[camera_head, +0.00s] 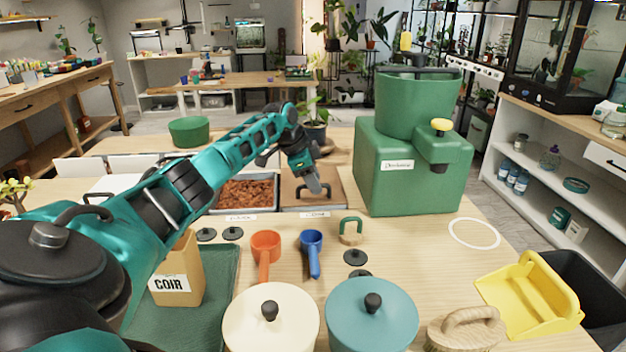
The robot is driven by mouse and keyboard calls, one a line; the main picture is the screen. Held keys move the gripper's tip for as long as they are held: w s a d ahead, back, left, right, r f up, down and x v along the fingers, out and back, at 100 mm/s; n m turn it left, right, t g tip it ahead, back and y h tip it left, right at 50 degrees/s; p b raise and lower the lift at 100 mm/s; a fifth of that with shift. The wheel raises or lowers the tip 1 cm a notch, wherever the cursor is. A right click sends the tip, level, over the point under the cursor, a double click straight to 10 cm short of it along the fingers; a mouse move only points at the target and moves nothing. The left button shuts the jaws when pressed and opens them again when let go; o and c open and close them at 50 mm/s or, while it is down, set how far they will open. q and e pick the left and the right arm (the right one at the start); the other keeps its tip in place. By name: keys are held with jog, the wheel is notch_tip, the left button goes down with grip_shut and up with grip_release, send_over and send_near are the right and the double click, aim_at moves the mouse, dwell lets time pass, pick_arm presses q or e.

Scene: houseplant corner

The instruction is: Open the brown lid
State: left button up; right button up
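The brown lid (291,194) is a flat panel with a dark arched handle (302,190). It lies over the right compartment of a two-part bin behind the middle of the table, and looks closed. My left arm reaches in from the left, and its gripper (316,187) points down at the handle. The fingertips overlap the handle in this view. I cannot tell whether they touch or grip it, or how far apart they are. My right gripper is not in view.
The left compartment (247,193) holds brown chips. A green machine (415,170) stands close to the lid's right. Cream (270,328) and teal (371,325) lidded pots stand nearer.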

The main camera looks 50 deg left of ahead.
pick_arm(q)
grip_shut()
dwell(0.3)
dwell(0.4)
